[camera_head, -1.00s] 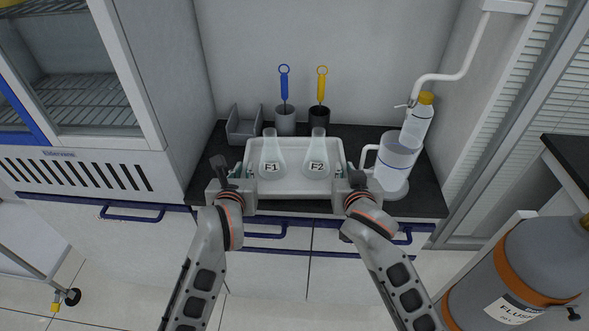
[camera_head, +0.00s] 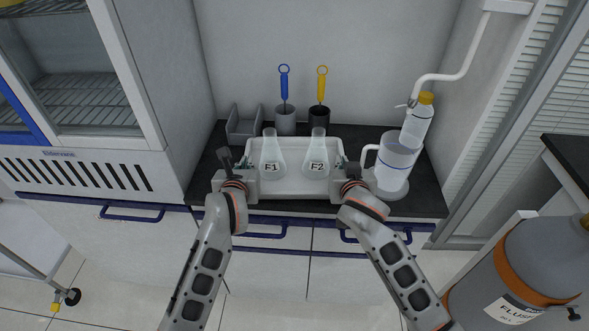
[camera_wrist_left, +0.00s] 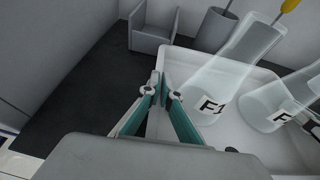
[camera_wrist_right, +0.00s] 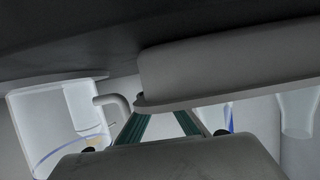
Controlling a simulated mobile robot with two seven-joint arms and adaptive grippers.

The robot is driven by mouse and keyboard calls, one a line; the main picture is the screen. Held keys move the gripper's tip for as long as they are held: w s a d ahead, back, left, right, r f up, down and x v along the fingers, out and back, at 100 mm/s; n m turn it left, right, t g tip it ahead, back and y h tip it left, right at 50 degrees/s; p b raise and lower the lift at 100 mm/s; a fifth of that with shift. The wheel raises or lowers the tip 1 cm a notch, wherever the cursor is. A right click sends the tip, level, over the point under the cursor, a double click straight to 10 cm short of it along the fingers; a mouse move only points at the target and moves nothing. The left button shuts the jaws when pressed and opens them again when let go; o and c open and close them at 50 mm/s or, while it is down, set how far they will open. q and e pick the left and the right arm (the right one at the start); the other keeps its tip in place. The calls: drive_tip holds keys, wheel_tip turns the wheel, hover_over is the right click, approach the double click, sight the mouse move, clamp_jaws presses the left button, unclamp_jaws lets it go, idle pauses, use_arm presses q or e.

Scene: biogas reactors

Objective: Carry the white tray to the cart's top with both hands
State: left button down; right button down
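The white tray (camera_head: 293,187) stands on the dark counter and holds two clear flasks, F1 (camera_head: 271,158) and F2 (camera_head: 317,158). My left gripper (camera_wrist_left: 164,88) is at the tray's left wall, its fingers either side of the rim with a narrow gap; I see no clear grip. It also shows in the head view (camera_head: 250,174). My right gripper (camera_head: 343,176) is at the tray's right side. In the right wrist view its fingers are apart, and their tips are hidden behind the tray's edge (camera_wrist_right: 230,65). Part of a wheeled cart (camera_head: 28,243) shows at lower left.
Two cups with blue (camera_head: 284,87) and yellow (camera_head: 322,85) tools and a grey bin (camera_head: 244,125) stand behind the tray. A large grey bottle (camera_head: 530,265) stands at lower right.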

use_arm(q)
drive_tip(key=shift+r, duration=0.1)
use_arm(e)
drive_tip(key=shift+r, duration=0.1)
